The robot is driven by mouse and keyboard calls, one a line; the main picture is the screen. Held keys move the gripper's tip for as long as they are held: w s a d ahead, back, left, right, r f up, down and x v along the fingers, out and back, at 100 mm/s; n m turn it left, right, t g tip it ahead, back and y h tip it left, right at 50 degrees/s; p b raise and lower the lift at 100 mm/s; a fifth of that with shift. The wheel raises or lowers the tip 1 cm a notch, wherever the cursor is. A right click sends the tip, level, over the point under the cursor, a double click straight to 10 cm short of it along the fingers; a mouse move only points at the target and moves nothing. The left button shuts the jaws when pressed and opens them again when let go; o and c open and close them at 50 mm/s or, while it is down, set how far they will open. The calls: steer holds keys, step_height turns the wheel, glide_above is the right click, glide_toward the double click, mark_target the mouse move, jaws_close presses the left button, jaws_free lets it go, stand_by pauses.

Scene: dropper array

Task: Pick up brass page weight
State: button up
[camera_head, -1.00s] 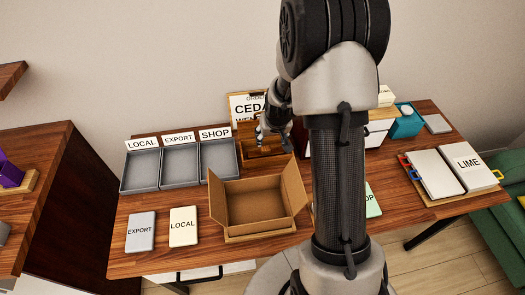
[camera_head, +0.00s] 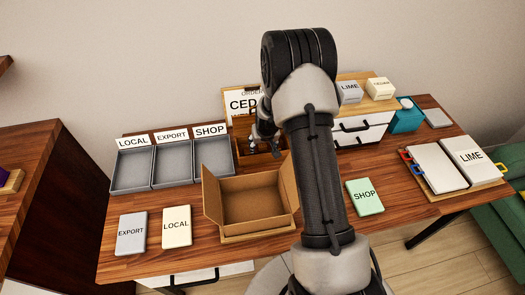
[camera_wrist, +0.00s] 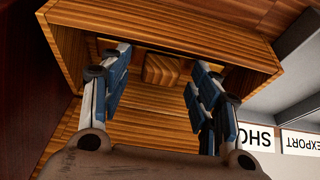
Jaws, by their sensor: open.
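My gripper (camera_wrist: 158,88) is open in the wrist view, its two blue-padded fingers reaching into an open wooden box (camera_wrist: 160,22). A small brown block (camera_wrist: 163,69) with a striped, wood-like surface lies inside the box, between and beyond the fingertips. I cannot tell whether it is the brass page weight; nothing else brass-coloured shows. The fingers do not visibly grip it. In the head view my gripper (camera_head: 265,143) is small and partly hidden by my arm, at the wooden box (camera_head: 242,147) below the order sign.
An open cardboard box (camera_head: 250,200) stands in front of the wooden box. Grey trays (camera_head: 172,165) stand to the left. The order sign (camera_head: 240,104) stands behind. A drawer unit (camera_head: 362,131) stands to the right, and a green SHOP card (camera_head: 364,197) lies in front of it.

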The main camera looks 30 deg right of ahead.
steer(key=shift+c, duration=0.2)
steer(key=c, duration=1.2)
